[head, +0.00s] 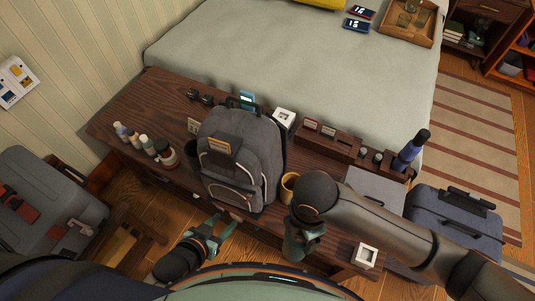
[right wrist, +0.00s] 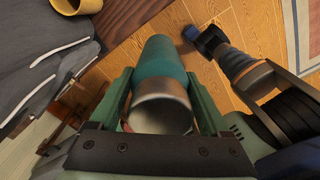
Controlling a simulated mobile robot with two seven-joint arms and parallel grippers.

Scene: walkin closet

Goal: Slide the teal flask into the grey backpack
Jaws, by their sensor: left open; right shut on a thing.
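The grey backpack (head: 240,155) stands upright on the dark wooden bench, and its fabric also shows at the left of the right wrist view (right wrist: 40,80). The teal flask (right wrist: 165,58) is between the fingers of my right gripper (right wrist: 163,90), which is shut on it. Its bare metal end faces the wrist camera. In the head view my right gripper (head: 303,240) is to the right of the backpack and nearer to me; the flask is hard to make out there. My left gripper (head: 213,235) is open and empty, in front of the backpack's lower left, apart from it.
A yellow mug (head: 289,186) stands close to the backpack's right side. Several small bottles (head: 145,144) stand to its left. A wooden organiser (head: 330,141), a dark blue bottle (head: 412,148) and a white cube (head: 284,119) are also on the bench. A bed (head: 270,50) lies behind.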

